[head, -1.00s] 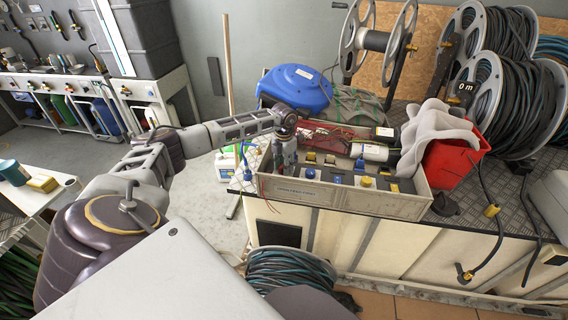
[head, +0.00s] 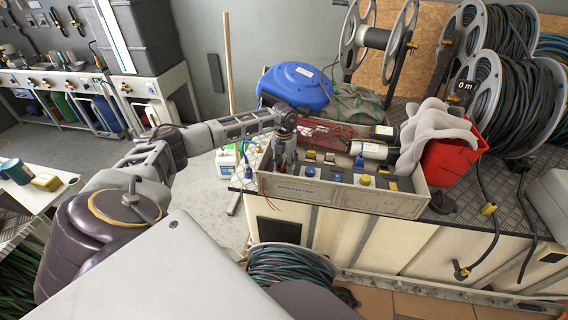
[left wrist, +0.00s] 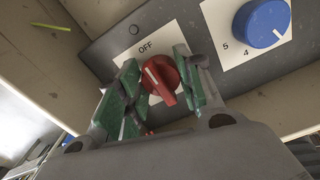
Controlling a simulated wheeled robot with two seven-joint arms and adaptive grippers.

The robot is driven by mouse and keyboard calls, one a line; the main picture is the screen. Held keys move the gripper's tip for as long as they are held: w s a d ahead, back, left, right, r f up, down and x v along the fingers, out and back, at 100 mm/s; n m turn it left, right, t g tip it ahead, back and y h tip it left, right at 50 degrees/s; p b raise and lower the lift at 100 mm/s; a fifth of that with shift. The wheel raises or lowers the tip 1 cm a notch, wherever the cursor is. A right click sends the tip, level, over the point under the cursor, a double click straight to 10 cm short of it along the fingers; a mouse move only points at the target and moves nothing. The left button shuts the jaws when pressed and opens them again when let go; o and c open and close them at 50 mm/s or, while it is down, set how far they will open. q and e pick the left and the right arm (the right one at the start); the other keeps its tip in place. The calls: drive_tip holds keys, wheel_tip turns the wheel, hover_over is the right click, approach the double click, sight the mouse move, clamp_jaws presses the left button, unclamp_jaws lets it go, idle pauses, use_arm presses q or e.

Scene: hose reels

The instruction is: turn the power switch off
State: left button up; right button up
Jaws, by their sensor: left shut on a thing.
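The power switch is a red rotary knob (left wrist: 160,80) with a white line, on a white plate (left wrist: 135,58) marked OFF, seen in the left wrist view. The line on the knob slants, with one end toward the upper left, near the OFF mark. My left gripper (left wrist: 162,88) has its green-padded fingers on both sides of the knob, shut on it. In the head view my left gripper (head: 281,160) reaches down at the left end of the grey control box (head: 335,199) and hides the knob. My right gripper is not in view.
A blue numbered dial (left wrist: 262,22) sits right of the switch. The box also holds wires and cylinders (head: 375,151). A blue reel case (head: 297,86) stands behind it, a red bin (head: 452,162) with grey cloth to its right. Hose reels (head: 515,100) fill the back right.

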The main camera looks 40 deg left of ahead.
sight(284, 162)
use_arm(q)
drive_tip(key=o, duration=1)
drive_tip(key=shift+o, duration=0.2)
wheel_tip(284, 162, up, 12)
idle(0.8)
